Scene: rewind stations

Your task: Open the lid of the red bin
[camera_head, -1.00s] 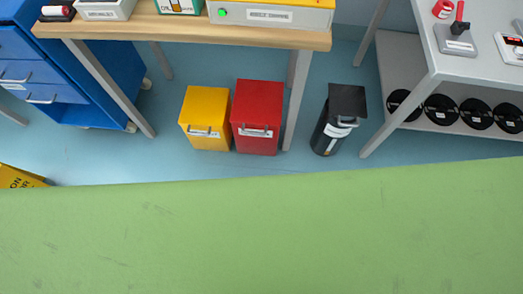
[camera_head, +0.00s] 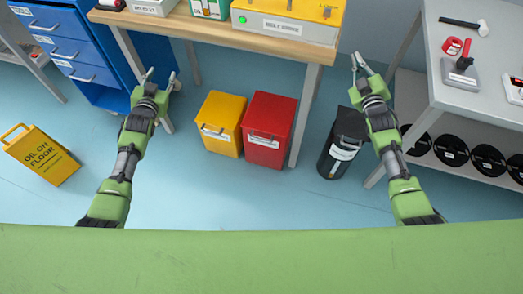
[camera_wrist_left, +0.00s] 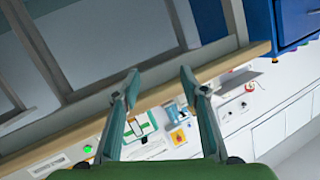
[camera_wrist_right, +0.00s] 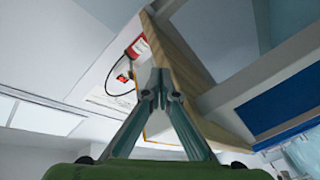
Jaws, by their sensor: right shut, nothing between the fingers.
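The red bin (camera_head: 262,151) stands on the floor under the front edge of the wooden bench, with its lid closed and a metal handle (camera_head: 266,136) on its front. My left gripper (camera_head: 161,76) is open and empty, up beside the blue drawer cabinet, to the left of the bins. It also shows open in the left wrist view (camera_wrist_left: 160,82). My right gripper (camera_head: 360,66) is up near the bench's right end, to the right of the red bin. In the right wrist view its fingertips (camera_wrist_right: 160,80) meet with nothing between them. Neither gripper touches the bin.
A yellow bin (camera_head: 215,145) stands against the red bin's left side. A black bin (camera_head: 335,165) stands to the right, beyond a bench leg (camera_head: 303,120). The floor in front of the bins is clear.

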